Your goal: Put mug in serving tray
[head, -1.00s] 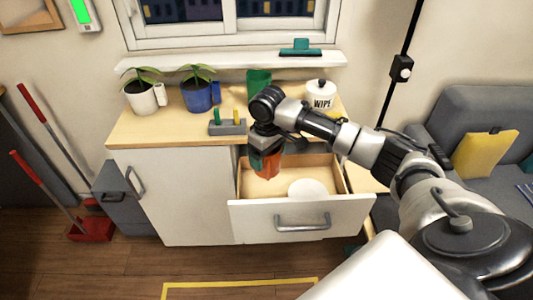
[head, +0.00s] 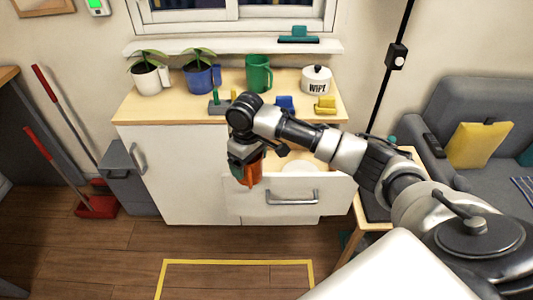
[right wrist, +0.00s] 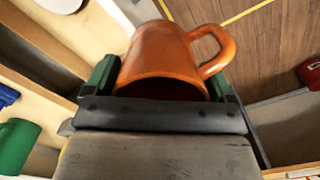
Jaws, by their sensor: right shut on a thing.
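The orange mug (right wrist: 165,57) shows large in the right wrist view, tilted, with its handle toward the upper right. It also shows in the head view (head: 253,168), partly hidden by the gripper. My right gripper (head: 245,168) is shut on it and holds it in the air, in front of the left end of the open drawer. Green fingers stand on both sides of the mug in the wrist view. I see no serving tray for certain. My left gripper is not in view.
The drawer (head: 335,192) is open, with a white round thing (head: 299,166) inside. The counter (head: 137,108) bears plants, a green mug (head: 258,73) and a white canister (head: 317,79). A yellow floor outline (head: 237,262) lies in front. A sofa (head: 463,103) stands right.

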